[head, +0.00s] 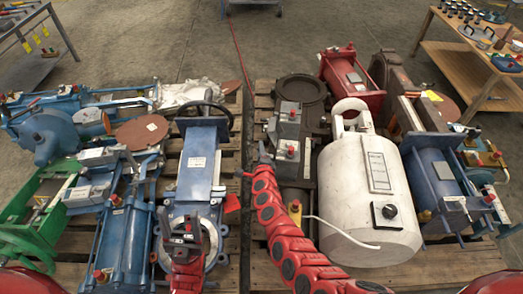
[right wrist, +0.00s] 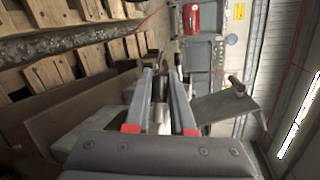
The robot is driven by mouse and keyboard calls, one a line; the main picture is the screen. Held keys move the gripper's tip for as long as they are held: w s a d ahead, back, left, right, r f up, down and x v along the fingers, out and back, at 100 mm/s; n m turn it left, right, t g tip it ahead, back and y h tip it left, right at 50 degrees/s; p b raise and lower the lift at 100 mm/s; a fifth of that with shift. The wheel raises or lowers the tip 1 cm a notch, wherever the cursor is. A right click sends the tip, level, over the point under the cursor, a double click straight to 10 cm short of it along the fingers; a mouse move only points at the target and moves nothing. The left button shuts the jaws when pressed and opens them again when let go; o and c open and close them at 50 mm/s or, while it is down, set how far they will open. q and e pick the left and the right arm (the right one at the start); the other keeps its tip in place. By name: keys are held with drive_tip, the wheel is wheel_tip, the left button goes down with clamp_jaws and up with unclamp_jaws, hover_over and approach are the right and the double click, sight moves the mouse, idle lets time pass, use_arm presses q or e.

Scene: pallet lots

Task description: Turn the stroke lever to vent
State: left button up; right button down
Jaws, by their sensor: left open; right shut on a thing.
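My right arm reaches up the middle of the head view, and its gripper (head: 264,153) is at the left side of a dark brown machine (head: 300,90) with grey boxes. In the right wrist view its two grey fingers (right wrist: 162,100) are shut on a small pale piece (right wrist: 160,118), probably the stroke lever; the fingers and the gripper body hide most of it. The lever's vent marking cannot be made out. My left gripper (head: 187,230) is open, low over the round flange end of a blue valve (head: 203,150), and apart from the brown machine.
A white tank (head: 370,185) stands right of my right arm. Several blue and green machines fill the left pallet (head: 232,130). A narrow gap runs between the pallets. The floor (head: 290,35) behind the pallets is mostly clear.

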drive_tip(key=shift+s+a+f+n+y+b, duration=0.1)
drive_tip(key=shift+s+f+n+y+b, duration=0.1)
drive_tip(key=shift+n+y+b, duration=0.4)
drive_tip(key=shift+s+a+n+g+y+b, duration=0.15)
drive_tip(key=shift+n+g+y+b, duration=0.2)
drive_tip(key=shift+y+b, duration=0.25)
drive_tip(key=shift+r, duration=0.15)
drive_tip(key=c, duration=0.8)
unclamp_jaws()
drive_tip(key=shift+o, duration=0.2)
drive_tip(key=shift+s, duration=0.1)
drive_tip(key=p+v, duration=0.4)
drive_tip(key=v, duration=1.3)
drive_tip(key=shift+s+p, duration=0.2)
drive_tip(key=shift+p, duration=0.15)
